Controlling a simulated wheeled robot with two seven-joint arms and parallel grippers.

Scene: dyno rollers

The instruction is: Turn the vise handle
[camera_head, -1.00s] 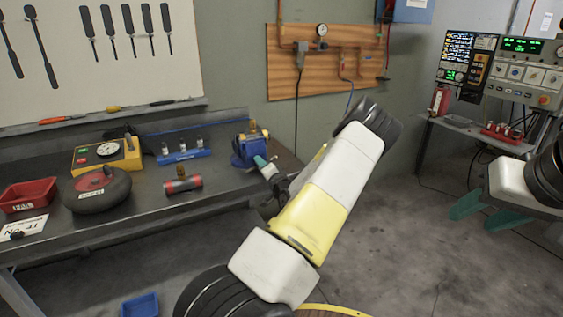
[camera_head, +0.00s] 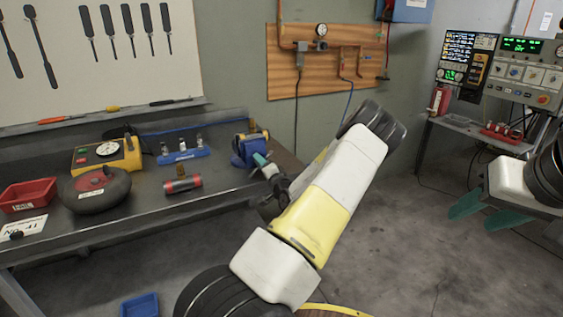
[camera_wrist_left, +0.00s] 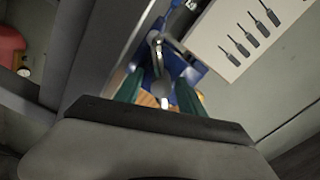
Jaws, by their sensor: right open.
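The blue vise (camera_head: 238,152) stands on the right end of the workbench. In the left wrist view the blue vise body (camera_wrist_left: 178,68) lies just past my fingers, with its metal handle (camera_wrist_left: 157,58) in front of it. My left gripper (camera_head: 262,162) is at the vise's right side, mostly hidden by its own arm. In the left wrist view its two teal fingers (camera_wrist_left: 158,82) are apart, with the handle's rounded end between them and gaps on both sides. My right gripper (camera_head: 475,214) is open and empty over the floor at the right.
On the workbench (camera_head: 125,215) are a yellow gauge box (camera_head: 108,156), a dark round container (camera_head: 97,192), a red cylinder (camera_head: 182,184), a blue holder (camera_head: 182,156) and a red bin (camera_head: 28,194). A control console (camera_head: 500,70) stands at the right.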

